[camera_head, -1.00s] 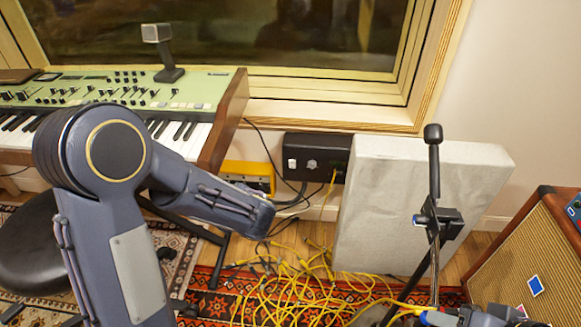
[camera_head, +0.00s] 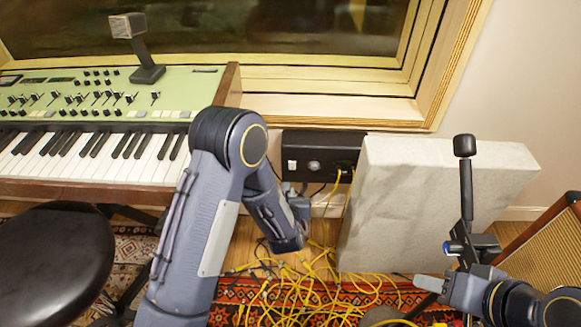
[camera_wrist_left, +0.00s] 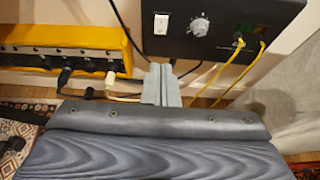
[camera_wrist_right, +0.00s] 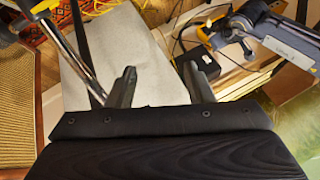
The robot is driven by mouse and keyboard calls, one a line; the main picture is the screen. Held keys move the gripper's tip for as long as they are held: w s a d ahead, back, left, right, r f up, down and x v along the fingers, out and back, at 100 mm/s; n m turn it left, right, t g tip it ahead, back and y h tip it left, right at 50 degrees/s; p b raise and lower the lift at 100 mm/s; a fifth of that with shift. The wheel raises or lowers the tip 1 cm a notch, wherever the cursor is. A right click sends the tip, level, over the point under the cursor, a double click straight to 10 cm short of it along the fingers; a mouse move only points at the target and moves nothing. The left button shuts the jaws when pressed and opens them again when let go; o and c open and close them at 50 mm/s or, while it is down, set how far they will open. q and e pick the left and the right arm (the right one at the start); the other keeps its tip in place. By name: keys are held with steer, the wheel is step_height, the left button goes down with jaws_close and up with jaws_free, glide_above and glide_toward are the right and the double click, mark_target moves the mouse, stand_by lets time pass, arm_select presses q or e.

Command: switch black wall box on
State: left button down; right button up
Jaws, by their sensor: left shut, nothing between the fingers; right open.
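The black wall box (camera_head: 318,165) is on the wall under the window, left of the grey panel. In the left wrist view the box (camera_wrist_left: 225,45) carries a white rocker switch (camera_wrist_left: 161,24) at its left, a round knob (camera_wrist_left: 199,27) and yellow cables at its right. The switch's on or off position cannot be told. My left gripper (camera_wrist_left: 161,72) is shut and empty, its fingertips pointing at the box just below the switch in the picture. In the head view it is partly hidden by my forearm. My right gripper (camera_wrist_right: 158,85) is open and empty, over the grey panel.
A grey panel (camera_head: 420,200) leans right of the box. A black stand (camera_head: 465,200) is near my right arm. A keyboard (camera_head: 90,150) and black stool (camera_head: 55,255) are at left. Yellow cables (camera_head: 310,285) cover the rug. A yellow unit (camera_wrist_left: 65,40) sits left of the box.

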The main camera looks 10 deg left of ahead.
arm_select(q)
steer(key=b, duration=0.2)
glide_toward(292, 164)
step_height(292, 164, down, 3)
steer(key=w, duration=0.4)
steer(key=shift+w+a+f+b, duration=0.15)
steer(key=shift+w+a+b, duration=0.15)
steer(key=shift+b, duration=0.1)
steer(key=shift+w, duration=0.55)
steer(key=shift+r, duration=0.2)
